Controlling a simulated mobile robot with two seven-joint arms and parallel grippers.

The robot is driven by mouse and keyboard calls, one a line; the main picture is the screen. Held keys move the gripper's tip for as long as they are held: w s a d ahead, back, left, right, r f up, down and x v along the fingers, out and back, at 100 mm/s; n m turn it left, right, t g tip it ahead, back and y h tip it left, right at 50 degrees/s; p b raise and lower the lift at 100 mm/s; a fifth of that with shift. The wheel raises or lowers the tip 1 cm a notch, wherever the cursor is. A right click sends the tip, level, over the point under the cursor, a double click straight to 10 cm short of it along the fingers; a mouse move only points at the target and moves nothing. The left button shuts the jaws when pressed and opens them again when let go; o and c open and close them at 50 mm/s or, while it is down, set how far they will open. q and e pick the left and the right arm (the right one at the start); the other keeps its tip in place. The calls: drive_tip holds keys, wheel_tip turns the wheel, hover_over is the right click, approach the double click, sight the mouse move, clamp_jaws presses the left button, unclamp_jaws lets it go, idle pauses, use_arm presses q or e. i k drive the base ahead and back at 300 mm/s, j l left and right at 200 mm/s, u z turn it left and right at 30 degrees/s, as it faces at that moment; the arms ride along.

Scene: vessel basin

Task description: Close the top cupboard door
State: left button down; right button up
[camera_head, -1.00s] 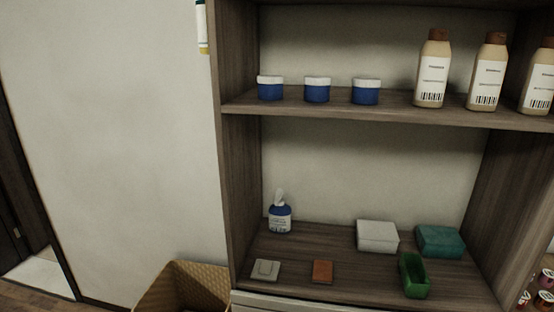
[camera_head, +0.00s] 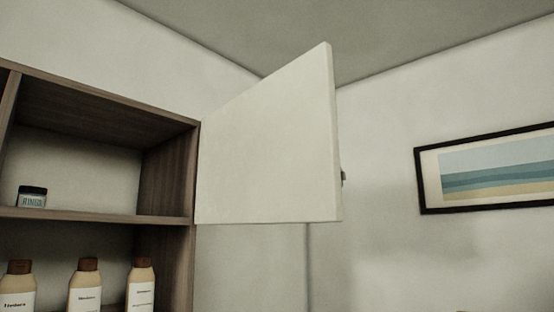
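The top cupboard door (camera_head: 268,150) is a plain white panel, swung open at the right side of the wooden cupboard (camera_head: 168,178). Its left edge meets the cupboard's right wall, and its free edge stands out to the right. A small dark handle (camera_head: 343,177) shows at the free edge, on the side turned away from me. The top compartment behind is open to view. Neither of my grippers is in view.
A dark jar (camera_head: 32,196) stands on the upper shelf (camera_head: 95,216). Several beige bottles (camera_head: 86,288) with brown caps stand on the shelf below. A framed picture (camera_head: 430,182) hangs on the right wall. The space around the door looks clear.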

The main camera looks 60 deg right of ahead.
sight(269, 154)
drive_tip(key=l+z, duration=0.35)
drive_tip(key=l, duration=1.6)
drive_tip(key=k, duration=0.1)
